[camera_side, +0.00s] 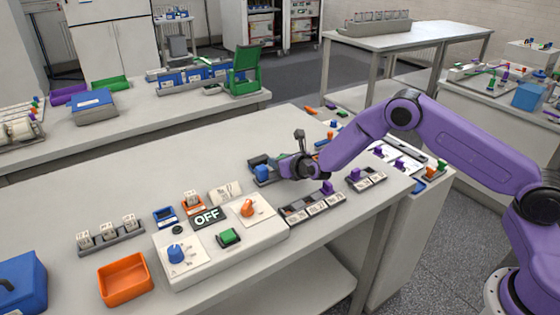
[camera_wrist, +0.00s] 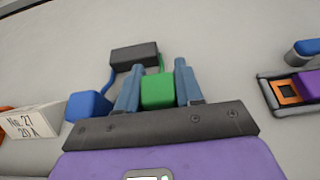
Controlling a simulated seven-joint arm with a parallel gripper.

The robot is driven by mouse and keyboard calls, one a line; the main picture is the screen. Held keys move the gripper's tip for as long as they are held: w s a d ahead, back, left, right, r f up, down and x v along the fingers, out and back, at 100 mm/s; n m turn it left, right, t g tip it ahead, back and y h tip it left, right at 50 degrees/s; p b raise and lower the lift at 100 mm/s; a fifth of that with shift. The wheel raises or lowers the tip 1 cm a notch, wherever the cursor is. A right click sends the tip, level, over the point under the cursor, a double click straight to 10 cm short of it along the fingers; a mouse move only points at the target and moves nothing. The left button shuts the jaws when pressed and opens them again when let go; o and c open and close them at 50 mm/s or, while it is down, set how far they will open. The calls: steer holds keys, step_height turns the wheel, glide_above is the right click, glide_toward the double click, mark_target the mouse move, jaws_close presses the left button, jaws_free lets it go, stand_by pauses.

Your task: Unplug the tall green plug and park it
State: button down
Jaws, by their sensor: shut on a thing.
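The green plug (camera_wrist: 158,91) sits between the two blue-grey fingers of my gripper (camera_wrist: 159,68) in the wrist view, and the fingers are shut on it. A green cable runs from behind it toward a dark block (camera_wrist: 135,54). What lies under the plug is hidden, so I cannot tell whether it is seated or lifted. A blue plug (camera_wrist: 88,105) with a blue cable is just left of the fingers. In the side view my gripper (camera_side: 285,167) is low over the bench, beside the blue plug (camera_side: 262,172); it hides the green plug there.
A labelled rack (camera_side: 312,210) with a purple plug is nearby. A frame with orange and purple parts (camera_wrist: 287,89) lies right. An orange tray (camera_side: 125,280) sits front left.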

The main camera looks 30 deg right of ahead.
steer(key=shift+f, duration=0.15)
steer(key=c, duration=0.6)
jaws_free()
steer(key=shift+c, duration=0.2)
